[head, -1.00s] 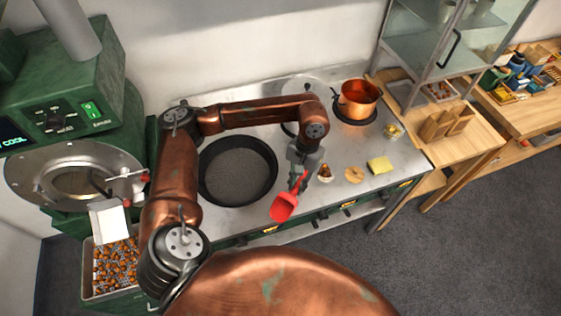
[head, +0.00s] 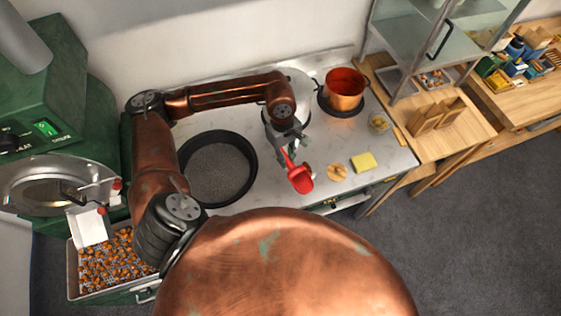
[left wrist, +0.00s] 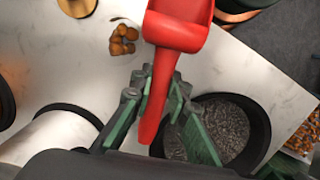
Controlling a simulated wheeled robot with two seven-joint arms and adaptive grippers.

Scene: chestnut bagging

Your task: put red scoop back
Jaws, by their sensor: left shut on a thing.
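The red scoop (head: 301,181) is held over the steel worktop (head: 330,153) by my left gripper (head: 285,150). Its bowl points toward the front edge, to the lower right in the head view. In the left wrist view, the scoop's bowl (left wrist: 180,32) is at the top and its handle runs down between the two green fingers of the left gripper (left wrist: 158,98), which are shut on it. The scoop seems clear of the worktop, but its exact height I cannot tell. My right gripper is not in view.
A black pan of dark grains (head: 217,168) is left of the scoop. A round wooden piece (head: 338,172) and a yellow sponge (head: 363,162) lie to its right. A copper pot (head: 344,88) stands behind. A chestnut tray (head: 72,273) is at lower left.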

